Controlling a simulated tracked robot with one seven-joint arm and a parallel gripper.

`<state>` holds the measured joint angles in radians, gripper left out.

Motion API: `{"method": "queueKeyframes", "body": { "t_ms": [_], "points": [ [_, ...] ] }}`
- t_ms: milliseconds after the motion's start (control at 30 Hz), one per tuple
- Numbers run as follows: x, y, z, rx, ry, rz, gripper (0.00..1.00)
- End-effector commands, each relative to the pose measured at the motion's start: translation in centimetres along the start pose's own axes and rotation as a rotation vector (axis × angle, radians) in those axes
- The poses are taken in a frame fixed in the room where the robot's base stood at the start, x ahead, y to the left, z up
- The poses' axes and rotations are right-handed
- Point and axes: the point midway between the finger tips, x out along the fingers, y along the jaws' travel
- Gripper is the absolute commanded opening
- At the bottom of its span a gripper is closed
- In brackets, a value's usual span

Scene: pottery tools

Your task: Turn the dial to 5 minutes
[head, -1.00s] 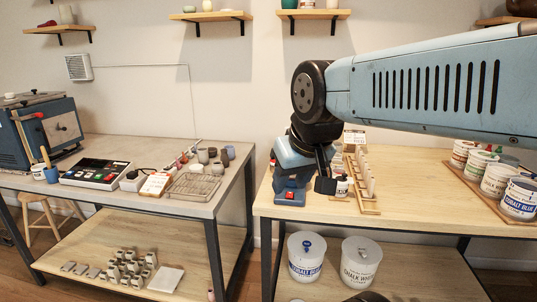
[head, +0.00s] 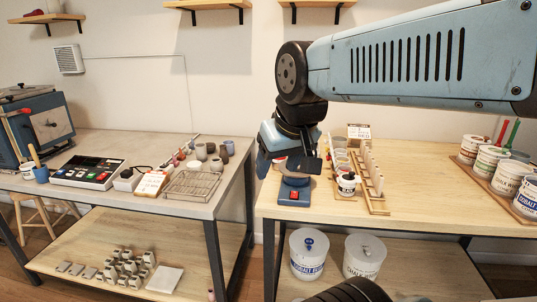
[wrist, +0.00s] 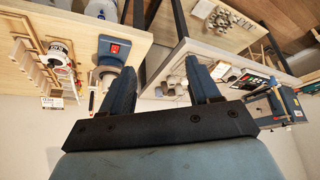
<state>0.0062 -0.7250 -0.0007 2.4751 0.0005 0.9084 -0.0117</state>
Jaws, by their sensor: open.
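No dial marked in minutes can be read at this size. On the left table a dark control panel (head: 88,172) has a small red display and several buttons. My gripper (head: 290,160) hangs above the right table's left end, over a blue device with a red switch (head: 293,193). In the wrist view its jaws (wrist: 160,72) are apart and empty.
A wire rack (head: 200,185) and several small pots lie on the left table. A gap separates it from the right table (head: 420,180), which carries a wooden rack (head: 372,185), a small jar (head: 347,185) and large paint tubs (head: 508,178). Two tubs stand below.

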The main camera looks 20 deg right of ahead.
Motion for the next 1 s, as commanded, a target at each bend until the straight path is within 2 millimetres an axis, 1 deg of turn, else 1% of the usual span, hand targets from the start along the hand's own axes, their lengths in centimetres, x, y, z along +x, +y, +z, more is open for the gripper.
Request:
{"method": "queueKeyframes", "body": {
  "t_ms": [33,167,300,467,600,667,800,867,1000],
  "points": [
    [0.0,0.2,-0.9,-0.001,-0.011,0.002,0.67],
    [0.0,0.4,-4.2,-0.012,-0.043,0.009,0.79],
    [0.4,1.6,-8.5,-0.028,-0.086,0.015,0.91],
    [1.5,3.1,-13.3,-0.049,-0.135,0.019,0.91],
    [3.0,4.8,-17.3,-0.064,-0.177,0.021,0.91],
    [3.8,5.6,-18.9,-0.072,-0.195,0.020,0.91],
    [6.0,7.6,-22.6,-0.087,-0.237,0.018,0.91],
    [7.2,8.5,-24.1,-0.094,-0.256,0.016,0.91],
    [10.0,10.8,-27.2,-0.109,-0.298,0.010,0.91]
  ]
}}
